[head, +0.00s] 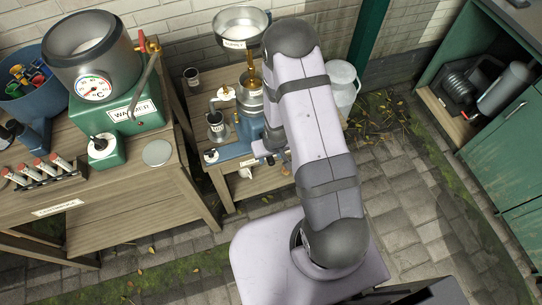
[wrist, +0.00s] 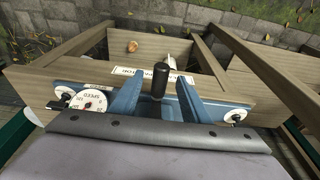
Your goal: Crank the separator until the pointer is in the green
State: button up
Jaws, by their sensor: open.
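The separator (head: 232,143) has a blue base, metal upper parts and a wide metal bowl (head: 240,27) on top, and stands on a low wooden bench. In the wrist view, a black upright crank grip (wrist: 158,82) stands between the two blue fingers of my gripper (wrist: 158,92). The fingers are open, with a visible gap on each side of the grip. A white speed dial (wrist: 90,101) with a green part shows at the left; its pointer is too small to read. In the head view my arm hides part of the separator, and my gripper (head: 270,151) is at its right front.
A wooden table at the left holds a grey-and-green milk warmer (head: 92,63) with its own dial, and a rack of tubes (head: 42,173). A milk can (head: 343,84) stands behind my arm. A green cabinet (head: 510,140) is at the right. The paving between is clear.

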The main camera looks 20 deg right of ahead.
jog(key=shift+b+x, duration=0.55)
jog(key=shift+x, duration=0.4)
jog(key=shift+f+b, duration=0.3)
grip_shut()
